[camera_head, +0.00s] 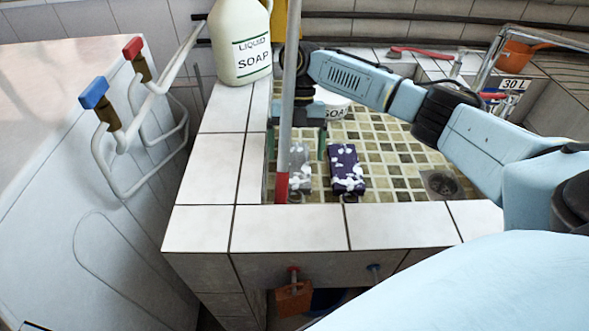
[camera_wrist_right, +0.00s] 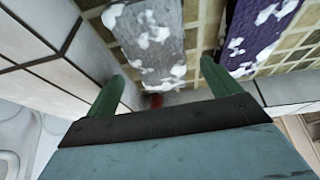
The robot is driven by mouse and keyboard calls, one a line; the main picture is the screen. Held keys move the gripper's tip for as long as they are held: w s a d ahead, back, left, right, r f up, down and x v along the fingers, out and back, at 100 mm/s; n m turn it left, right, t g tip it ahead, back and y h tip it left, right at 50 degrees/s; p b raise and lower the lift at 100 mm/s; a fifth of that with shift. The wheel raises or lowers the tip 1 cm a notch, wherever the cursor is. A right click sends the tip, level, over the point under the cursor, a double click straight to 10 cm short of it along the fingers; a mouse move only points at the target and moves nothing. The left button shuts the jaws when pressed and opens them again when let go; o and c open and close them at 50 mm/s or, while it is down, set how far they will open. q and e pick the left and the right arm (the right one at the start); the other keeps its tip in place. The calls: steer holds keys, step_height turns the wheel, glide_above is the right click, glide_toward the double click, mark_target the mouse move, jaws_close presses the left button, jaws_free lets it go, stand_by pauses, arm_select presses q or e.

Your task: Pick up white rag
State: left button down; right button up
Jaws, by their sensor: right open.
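The white rag (camera_head: 299,168), greyish with white foam, lies on the tiled sink floor close to the sink's left wall. In the right wrist view the white rag (camera_wrist_right: 150,45) shows ahead of and between the fingertips. My right gripper (camera_head: 297,152) reaches down into the sink above the rag. Its green fingers are spread on either side of it, and in the right wrist view the gripper (camera_wrist_right: 163,78) is open with nothing held. A grey pole hides part of the gripper and rag. My left gripper is not in view.
A dark purple foamy cloth (camera_head: 346,168) lies just right of the rag. A grey pole (camera_head: 288,95) with a red lower end stands in front. The soap jug (camera_head: 240,45) is on the left ledge, and a drain (camera_head: 441,184) is at the right. The front tiled rim (camera_head: 290,228) is clear.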

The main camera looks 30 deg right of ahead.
mark_target(295, 164)
steer(key=x, duration=0.3)
steer(key=shift+f, duration=0.1)
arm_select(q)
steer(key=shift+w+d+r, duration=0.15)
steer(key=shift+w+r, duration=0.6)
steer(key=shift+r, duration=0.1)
arm_select(e)
steer(key=c, duration=1.1)
